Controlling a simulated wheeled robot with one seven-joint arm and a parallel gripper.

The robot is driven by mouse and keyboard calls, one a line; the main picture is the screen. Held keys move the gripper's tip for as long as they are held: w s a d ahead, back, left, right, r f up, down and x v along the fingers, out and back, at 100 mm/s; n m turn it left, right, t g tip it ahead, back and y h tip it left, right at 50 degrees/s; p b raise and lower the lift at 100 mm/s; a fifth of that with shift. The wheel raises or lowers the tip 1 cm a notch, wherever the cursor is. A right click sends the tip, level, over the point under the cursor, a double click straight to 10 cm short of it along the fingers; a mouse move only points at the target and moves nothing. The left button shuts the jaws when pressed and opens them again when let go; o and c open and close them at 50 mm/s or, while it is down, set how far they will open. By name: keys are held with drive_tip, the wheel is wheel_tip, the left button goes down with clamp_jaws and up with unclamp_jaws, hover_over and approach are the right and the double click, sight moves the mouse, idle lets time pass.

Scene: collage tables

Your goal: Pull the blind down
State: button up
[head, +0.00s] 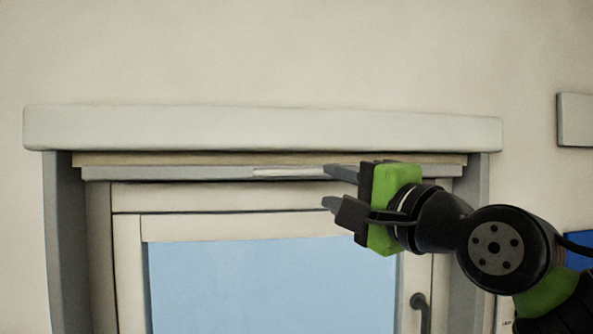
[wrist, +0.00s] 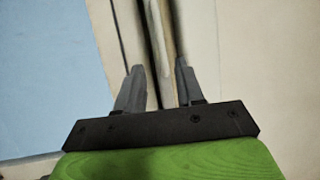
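The blind is rolled up at the top of the window, with a thin tan strip (head: 240,159) showing under the white blind box (head: 260,128). Its grey bottom bar (head: 170,173) runs across below the strip, with a paler grip section (head: 288,173) near the middle. My gripper (head: 333,187) is in front of the window's upper right part, fingers pointing left. The fingers are apart, the upper one overlapping the bar in the head view. In the wrist view, my gripper (wrist: 158,85) is open, with the bar's edge (wrist: 160,50) running between the fingers. I cannot tell whether they touch it.
The window frame (head: 235,198) and pale blue pane (head: 270,285) lie below the bar. A dark window handle (head: 420,308) is at the lower right. A light panel (head: 575,120) and a blue object (head: 578,245) are on the right wall.

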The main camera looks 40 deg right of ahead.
sight(295, 173)
drive_tip(key=p+x, duration=0.1)
drive_tip(key=x, duration=0.5)
drive_tip(key=p+x, duration=0.1)
drive_tip(key=x, duration=0.2)
drive_tip(key=shift+w+a+r+p, duration=0.1)
drive_tip(key=shift+w+a+p, duration=0.05)
drive_tip(key=shift+a+p, duration=0.2)
drive_tip(key=shift+w, duration=0.25)
drive_tip(key=shift+a, duration=0.1)
drive_tip(key=shift+s, duration=0.1)
drive_tip(key=shift+c, duration=0.3)
clamp_jaws()
